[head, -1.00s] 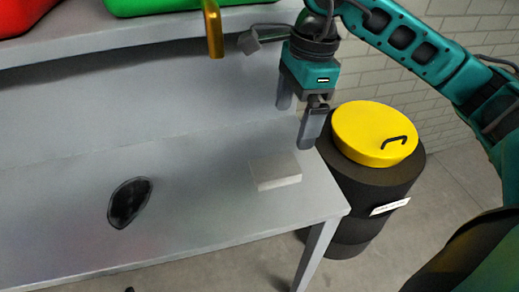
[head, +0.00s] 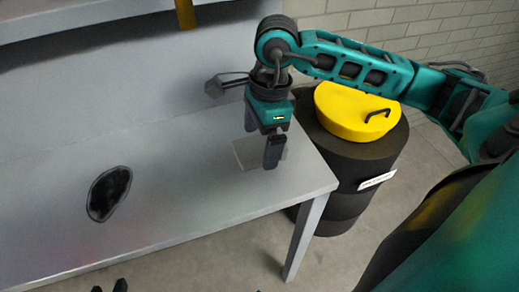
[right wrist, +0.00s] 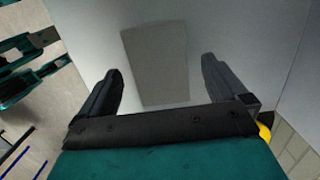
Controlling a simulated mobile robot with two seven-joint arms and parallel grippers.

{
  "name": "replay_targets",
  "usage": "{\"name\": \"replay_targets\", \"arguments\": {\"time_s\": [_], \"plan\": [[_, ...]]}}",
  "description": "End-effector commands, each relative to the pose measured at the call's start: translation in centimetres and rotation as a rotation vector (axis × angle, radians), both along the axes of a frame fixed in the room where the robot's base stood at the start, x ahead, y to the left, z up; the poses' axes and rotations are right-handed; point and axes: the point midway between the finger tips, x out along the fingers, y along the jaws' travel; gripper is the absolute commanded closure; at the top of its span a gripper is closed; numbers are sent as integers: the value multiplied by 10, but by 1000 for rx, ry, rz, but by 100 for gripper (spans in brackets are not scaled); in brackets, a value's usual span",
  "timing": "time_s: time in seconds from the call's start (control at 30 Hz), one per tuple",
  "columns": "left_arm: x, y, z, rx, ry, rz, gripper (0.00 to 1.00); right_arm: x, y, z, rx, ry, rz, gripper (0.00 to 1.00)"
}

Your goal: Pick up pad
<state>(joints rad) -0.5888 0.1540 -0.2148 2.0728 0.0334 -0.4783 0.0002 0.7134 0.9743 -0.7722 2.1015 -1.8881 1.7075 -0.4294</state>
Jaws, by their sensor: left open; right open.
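The pad is a flat light-grey rectangular block (head: 242,154) lying on the grey table near its right end. In the right wrist view the pad (right wrist: 155,62) lies flat ahead of the fingers, between their lines. My right gripper (head: 261,150) is open and empty, with its fingers pointing down over the pad; the near finger hides part of it. Both open fingers also show in the right wrist view (right wrist: 163,88), and I cannot tell the exact gap to the pad. Only the dark fingertips of my left gripper (head: 109,287) show at the bottom edge, apart and empty.
A black oval patch or object (head: 109,193) is on the table (head: 180,210) to the left. A dark barrel with a yellow lid (head: 355,110) stands close to the table's right end. A shelf (head: 80,22) runs along the back. The table between is clear.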

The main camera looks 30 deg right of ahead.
Motion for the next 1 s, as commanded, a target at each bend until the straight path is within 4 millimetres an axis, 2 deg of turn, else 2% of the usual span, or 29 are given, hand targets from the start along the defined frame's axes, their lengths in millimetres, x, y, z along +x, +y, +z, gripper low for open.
{"name": "replay_targets", "arguments": {"time_s": [0.1, 0.33, 0.9, 1.0], "plan": [[1, 0, -1, -1, -3, 0, 57, 0, 1, -9, 1, 1, 1, 1], [1, 0, -2, -1, -1, 1, 57, 0, 1, -9, 1, -1, 1, 1], [-3, -1, -5, -6, 9, 4, 57, 0, 1, -9, 1, -1, 1, 55], [-3, -1, -5, -6, 9, 4, 57, 0, 1, -9, 1, -1, 1, 61]]}}
